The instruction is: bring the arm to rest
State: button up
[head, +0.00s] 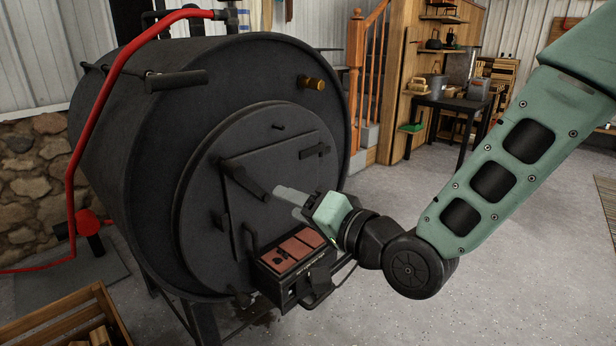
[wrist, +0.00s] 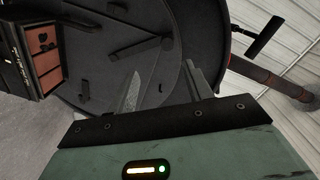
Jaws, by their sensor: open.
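My green arm reaches in from the right in the head view. My gripper (head: 290,202) is in front of the stove door, close to the black door handle (head: 243,178). In the wrist view my gripper (wrist: 162,95) shows two grey fingers set apart with nothing between them. The barrel woodstove (head: 105,150) is large, black and round-fronted. Its door (head: 275,150) looks shut in its frame. The door also shows in the wrist view (wrist: 125,25). I cannot tell whether a fingertip touches the handle.
A control box (head: 300,262) with reddish panels juts out below my gripper. A red pipe (head: 72,165) runs along the stove's left side. A wooden crate (head: 60,318) sits at the lower left. A dark table (head: 455,103) stands behind. The floor at right (head: 520,270) is clear.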

jog(key=s+d+f+n+g+h, duration=0.6)
jog(key=s+f+h, duration=0.1)
jog(key=s, duration=0.2)
jog(key=s+d+n+g+h, duration=0.3)
jog(key=s+d+g+h, duration=0.2)
jog(key=s+d, duration=0.75)
notch_tip(320, 180, up, 23)
jog(key=s+p, duration=0.1)
jog(key=p, duration=2.1)
jog(key=shift+s+a+h, duration=0.2)
jog(key=shift+h, duration=0.1)
jog(key=shift+c, duration=0.3)
